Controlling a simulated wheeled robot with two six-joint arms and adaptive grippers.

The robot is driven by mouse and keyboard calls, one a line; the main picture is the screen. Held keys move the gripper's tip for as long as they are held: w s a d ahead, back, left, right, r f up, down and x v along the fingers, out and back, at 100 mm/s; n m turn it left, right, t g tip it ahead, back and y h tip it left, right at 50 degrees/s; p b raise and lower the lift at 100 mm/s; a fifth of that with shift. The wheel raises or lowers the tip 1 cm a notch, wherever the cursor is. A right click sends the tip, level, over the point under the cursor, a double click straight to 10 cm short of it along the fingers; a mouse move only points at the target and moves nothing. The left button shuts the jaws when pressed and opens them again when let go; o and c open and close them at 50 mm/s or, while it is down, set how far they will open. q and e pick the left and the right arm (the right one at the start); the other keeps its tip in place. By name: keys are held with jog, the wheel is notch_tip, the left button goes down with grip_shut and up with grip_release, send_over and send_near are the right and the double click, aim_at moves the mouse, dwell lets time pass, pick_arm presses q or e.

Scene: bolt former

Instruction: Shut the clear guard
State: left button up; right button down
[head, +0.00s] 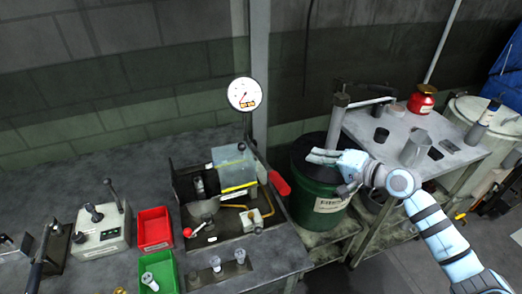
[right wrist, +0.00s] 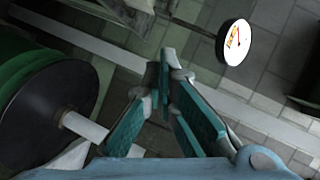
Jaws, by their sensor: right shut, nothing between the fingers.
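The clear guard (head: 233,166) is a see-through panel with yellow edging on the bolt former (head: 225,245) on the bench. It stands upright at the back of the machine, and the front working area looks uncovered. A red handle (head: 279,183) sticks out at the machine's right side. My right gripper (head: 318,157) is shut and empty, right of the guard and apart from it, in front of the green drum. Its fingers also show in the right wrist view (right wrist: 165,65), close together at the tips. My left gripper is not in view.
A round gauge (head: 244,94) stands on a post behind the machine. The green drum (head: 318,190) and a metal side table (head: 440,150) are on the right. A red bin (head: 154,228), a green bin (head: 161,272) and a lever box (head: 101,230) are on the left.

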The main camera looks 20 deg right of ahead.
jog(key=s+a+r+n+y, duration=0.1)
jog(key=s+a+r+y, duration=0.15)
jog(key=a+r, duration=0.35)
jog(key=shift+g, duration=0.3)
jog(key=x, duration=0.3)
jog(key=p+x, duration=0.1)
jog(key=x, duration=0.3)
jog(key=a+x, duration=0.1)
jog(key=x, duration=0.3)
jog(key=shift+s+a+r, duration=0.15)
jog(key=shift+s+r, duration=0.1)
jog(key=shift+r, duration=0.05)
jog(key=shift+a+f, duration=0.15)
jog(key=shift+a, duration=0.15)
